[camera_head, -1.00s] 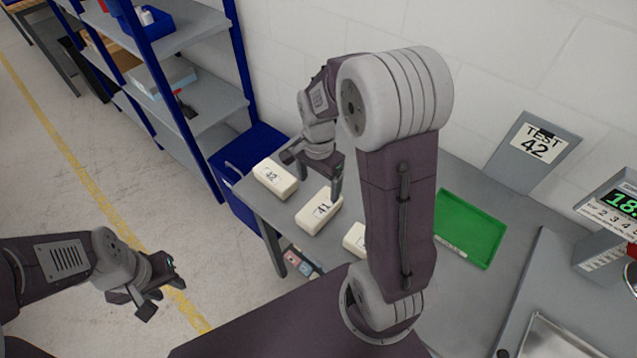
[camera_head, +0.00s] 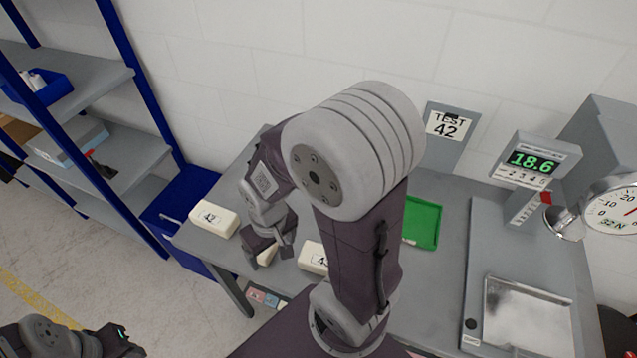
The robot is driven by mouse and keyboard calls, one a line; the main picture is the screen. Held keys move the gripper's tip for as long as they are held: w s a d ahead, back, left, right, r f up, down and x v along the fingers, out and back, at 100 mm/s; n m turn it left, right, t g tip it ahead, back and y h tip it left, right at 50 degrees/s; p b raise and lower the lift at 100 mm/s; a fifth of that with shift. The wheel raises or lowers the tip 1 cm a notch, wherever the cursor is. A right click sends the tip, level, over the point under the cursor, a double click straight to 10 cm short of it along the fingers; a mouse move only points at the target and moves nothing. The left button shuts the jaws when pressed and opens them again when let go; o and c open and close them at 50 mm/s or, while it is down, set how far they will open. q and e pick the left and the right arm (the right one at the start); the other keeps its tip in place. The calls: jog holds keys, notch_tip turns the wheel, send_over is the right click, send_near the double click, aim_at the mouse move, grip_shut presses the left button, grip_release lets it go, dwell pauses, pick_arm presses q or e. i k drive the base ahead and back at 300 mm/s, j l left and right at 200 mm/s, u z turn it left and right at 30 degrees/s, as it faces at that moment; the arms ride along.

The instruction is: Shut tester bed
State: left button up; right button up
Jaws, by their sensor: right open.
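The tester stands at the right, with a grey base (camera_head: 483,238), a display (camera_head: 532,160) reading 18.6 and a round dial gauge (camera_head: 612,210). Its bed, a shiny flat metal plate (camera_head: 525,310), lies on the base near the bottom right. I cannot tell whether it is open or shut.
A foam block marked 42 (camera_head: 214,218) and another partly hidden block (camera_head: 312,258) lie on the grey bench (camera_head: 445,205). A green tray (camera_head: 422,222) sits behind my right arm. A TEST 42 sign (camera_head: 446,125) stands at the back. Blue-framed shelves (camera_head: 125,150) are at left.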

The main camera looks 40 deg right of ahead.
aim_at(518, 320)
jog(key=z, duration=4.05)
jog(key=l+u, duration=0.25)
jog(key=u, duration=0.15)
jog(key=l+u, duration=0.55)
jog(key=u, duration=0.25)
